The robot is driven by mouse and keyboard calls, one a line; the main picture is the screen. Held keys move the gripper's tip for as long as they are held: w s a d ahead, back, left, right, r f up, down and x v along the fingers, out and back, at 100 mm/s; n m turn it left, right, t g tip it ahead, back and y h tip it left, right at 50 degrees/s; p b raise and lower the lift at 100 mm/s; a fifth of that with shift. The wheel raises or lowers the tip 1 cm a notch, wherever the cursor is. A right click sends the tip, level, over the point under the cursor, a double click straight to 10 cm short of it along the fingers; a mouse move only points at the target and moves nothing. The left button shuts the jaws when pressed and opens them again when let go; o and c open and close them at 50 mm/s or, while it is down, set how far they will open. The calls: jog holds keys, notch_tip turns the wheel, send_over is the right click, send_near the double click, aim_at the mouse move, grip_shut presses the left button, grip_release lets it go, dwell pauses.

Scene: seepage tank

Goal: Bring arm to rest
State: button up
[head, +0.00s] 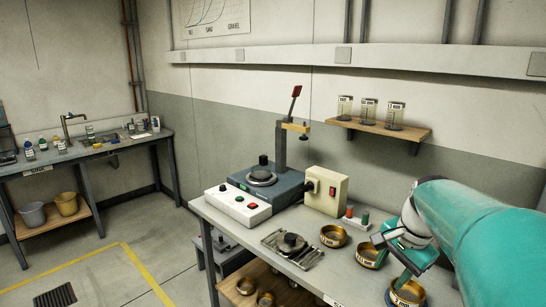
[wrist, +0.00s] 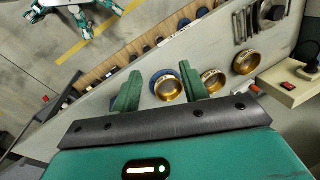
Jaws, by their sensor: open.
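My teal arm reaches in from the right edge in the head view, with my gripper (head: 392,258) above the front right part of the grey bench (head: 228,213). In the wrist view my gripper (wrist: 160,72) has its two green fingers spread wide, with nothing held between them. A brass pan (wrist: 168,86) shows beyond and between the fingers; I cannot tell the height gap. In the head view one brass pan (head: 333,237) is clear of the gripper, another (head: 368,258) is beside it, and a third (head: 405,296) is partly hidden below it.
A machine with a white control box (head: 238,208) and an upright post (head: 280,148) stands on the bench. A cream switch box (head: 326,190) is beside it. A wall shelf (head: 380,130) holds 3 jars. A sink bench (head: 85,148) stands left. The floor between the benches is open.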

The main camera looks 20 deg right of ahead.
jog(key=s+a+n+t, duration=0.1)
jog(key=s+a+n, duration=0.2)
jog(key=a+n, duration=0.5)
jog(key=s+a+f+n+t, duration=0.1)
jog(key=s+a+n, duration=0.2)
jog(key=a+n, duration=0.5)
jog(key=a, duration=1)
jog(key=shift+s+t, duration=0.15)
jog(key=shift+t, duration=0.25)
jog(key=shift+f, duration=0.1)
jog(key=shift+c, duration=0.8)
jog(key=shift+d, duration=0.1)
